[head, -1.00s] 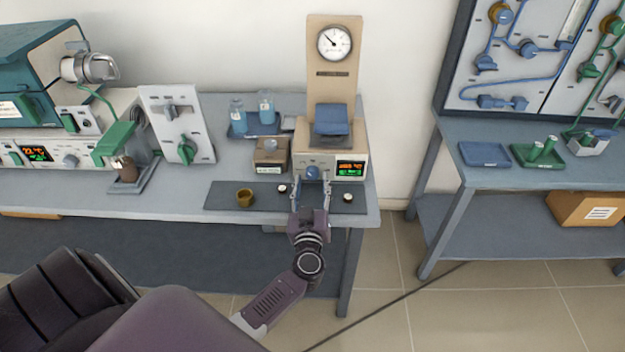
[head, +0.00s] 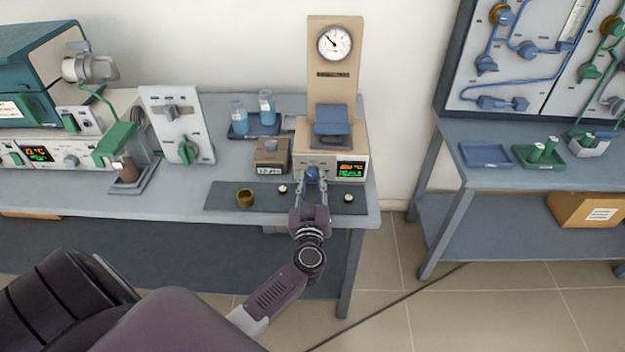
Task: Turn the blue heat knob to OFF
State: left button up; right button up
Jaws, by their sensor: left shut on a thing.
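The blue heat knob (head: 312,173) is on the front of a small beige unit (head: 328,160) with a lit red and green display (head: 351,170). My left gripper (head: 312,181) reaches up to the unit's front from below, with its fingers closed on either side of the blue knob. The knob's pointer and any OFF mark are too small to read. My right gripper is not in view.
A dark mat (head: 222,196) in front of the unit holds a brass cup (head: 245,198) and small white-topped pieces. A beige box (head: 271,156) stands left of the unit, with blue bottles (head: 239,116) behind. A gauge column (head: 334,70) rises at the back.

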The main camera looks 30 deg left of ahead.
pick_arm(q)
jog(key=shift+n, duration=0.3)
jog(key=shift+n+p, duration=0.4)
jog(key=shift+n, duration=0.2)
jog(key=shift+n+p, duration=0.3)
jog(key=shift+n, duration=0.9)
jog(key=n, duration=0.4)
jog(key=shift+f+n, duration=0.1)
jog(key=shift+n, duration=0.2)
jog(key=o, duration=1.1)
jog(key=shift+o, duration=0.2)
jog(key=shift+s, duration=0.1)
